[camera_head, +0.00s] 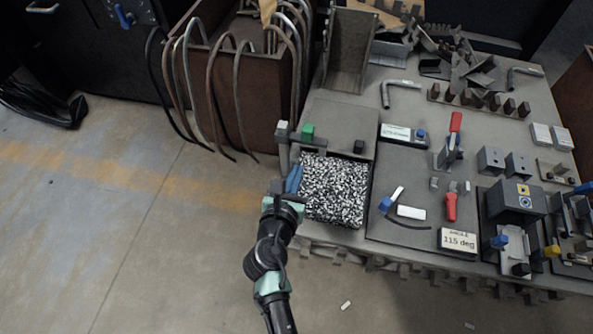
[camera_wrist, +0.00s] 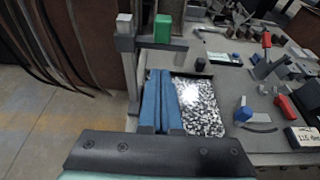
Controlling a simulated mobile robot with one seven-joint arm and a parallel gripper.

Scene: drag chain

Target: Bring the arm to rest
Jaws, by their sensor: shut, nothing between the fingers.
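My arm reaches up from the bottom of the head view to the left edge of the workbench (camera_head: 340,240). My gripper (camera_head: 294,178) has blue fingers that are shut together with nothing between them. In the wrist view my gripper (camera_wrist: 160,78) points away past the left side of a tray of black-and-white speckled pieces (camera_head: 335,188). The tray also shows in the wrist view (camera_wrist: 200,108). I cannot tell the exact height of the fingers above the bench.
A grey post with an arm (camera_head: 283,145) and a green block (camera_head: 308,132) stand close beyond the fingers. A rusty bin with bent rods (camera_head: 240,95) is at the back left. Fixtures and a "115 deg" sign (camera_head: 458,241) fill the bench's right. The floor (camera_head: 130,220) at left is clear.

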